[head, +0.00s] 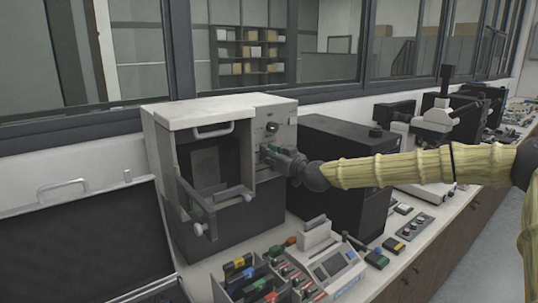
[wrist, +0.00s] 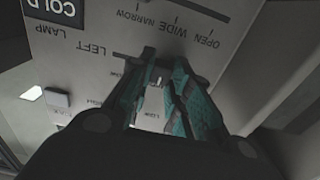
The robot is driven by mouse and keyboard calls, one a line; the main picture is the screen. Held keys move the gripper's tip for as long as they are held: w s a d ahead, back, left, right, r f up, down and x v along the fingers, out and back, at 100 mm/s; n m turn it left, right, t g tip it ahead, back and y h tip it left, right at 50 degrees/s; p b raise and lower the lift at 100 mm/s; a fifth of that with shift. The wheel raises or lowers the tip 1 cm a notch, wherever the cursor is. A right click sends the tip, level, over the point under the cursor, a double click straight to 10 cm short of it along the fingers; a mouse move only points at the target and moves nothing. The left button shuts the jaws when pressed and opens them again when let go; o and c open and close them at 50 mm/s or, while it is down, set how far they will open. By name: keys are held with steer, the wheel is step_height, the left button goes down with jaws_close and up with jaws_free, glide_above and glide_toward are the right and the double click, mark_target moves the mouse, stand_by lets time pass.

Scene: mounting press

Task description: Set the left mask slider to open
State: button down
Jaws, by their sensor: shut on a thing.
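The left mask slider is on the pale control panel (head: 283,117) of the press-like machine. In the wrist view its dark slot (wrist: 127,53) runs beside the printed word LEFT, under the marks NARROW, WIDE and OPEN. My gripper (head: 267,150) reaches the panel from the right. In the wrist view my gripper (wrist: 165,62) has its teal-padded fingers at the slot, near the WIDE and OPEN side, shut on the slider's knob. The fingertips hide the knob, so its exact setting cannot be read.
The machine's front cavity (head: 208,166) is open, with a handle bar before it. A black box (head: 345,170) stands close on the right. Trays with coloured items (head: 262,272) and a small device (head: 325,262) stand on the bench below. An open dark case (head: 85,240) is at left.

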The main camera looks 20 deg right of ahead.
steer(key=shift+a, duration=0.15)
steer(key=a, duration=0.1)
steer(key=s+a, duration=0.1)
steer(key=a, duration=0.1)
steer(key=shift+s+a+f, duration=0.1)
steer(key=shift+s+a, duration=0.15)
steer(key=shift+a, duration=0.15)
steer(key=c, duration=1.3)
jaws_free()
steer(key=shift+a, duration=0.1)
